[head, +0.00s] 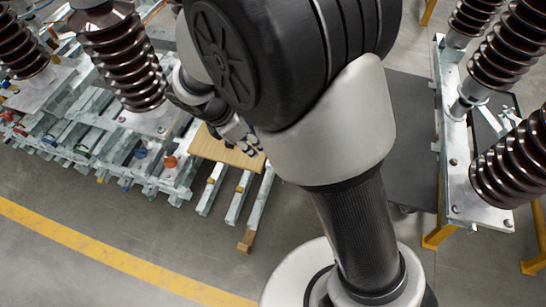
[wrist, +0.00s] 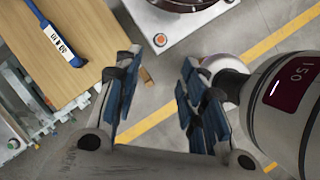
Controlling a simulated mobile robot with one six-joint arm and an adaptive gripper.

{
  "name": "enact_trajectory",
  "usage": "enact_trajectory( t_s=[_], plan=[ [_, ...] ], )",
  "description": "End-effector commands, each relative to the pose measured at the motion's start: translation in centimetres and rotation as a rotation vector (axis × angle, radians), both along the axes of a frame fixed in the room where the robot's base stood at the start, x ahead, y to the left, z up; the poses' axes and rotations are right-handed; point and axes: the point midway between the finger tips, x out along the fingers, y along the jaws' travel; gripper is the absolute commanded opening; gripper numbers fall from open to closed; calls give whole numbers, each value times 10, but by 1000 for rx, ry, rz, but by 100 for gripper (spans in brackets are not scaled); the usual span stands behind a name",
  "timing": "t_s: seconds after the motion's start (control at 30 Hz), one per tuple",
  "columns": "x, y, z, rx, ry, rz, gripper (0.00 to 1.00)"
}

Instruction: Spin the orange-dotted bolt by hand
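In the wrist view, a small bolt head (wrist: 160,40) with an orange-brown spot sits near the corner of a pale metal base plate (wrist: 188,37), beside a dark brown insulator (wrist: 185,3). I take it for the orange-dotted bolt, but it is too small to be sure. My gripper (wrist: 158,76) is open, its blue-padded fingers apart with nothing between them. The bolt shows beyond the gap, apart from the fingers. In the head view my gripper (head: 233,130) is partly hidden by my arm, over a wooden board (head: 215,150). I cannot make out the bolt there.
A blue tool (wrist: 55,33) with a white label lies on the board. Galvanised rails with coloured parts (head: 140,152) and brown ribbed insulators (head: 125,60) stand at left. A second insulator frame (head: 462,185) stands at right. The floor in front, with its yellow line (head: 95,252), is clear.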

Motion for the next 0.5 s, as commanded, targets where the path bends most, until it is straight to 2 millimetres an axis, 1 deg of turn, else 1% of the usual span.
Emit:
enact_trajectory(
  t_s=[0.03,0.1,0.3,0.5],
  plan=[
    [1,-6,-15,-3,5,-2,38],
    [4,-11,-30,-2,3,-4,38],
    [10,-26,-71,-2,4,-4,38],
    [16,-39,-104,1,2,-4,38]
  ],
)
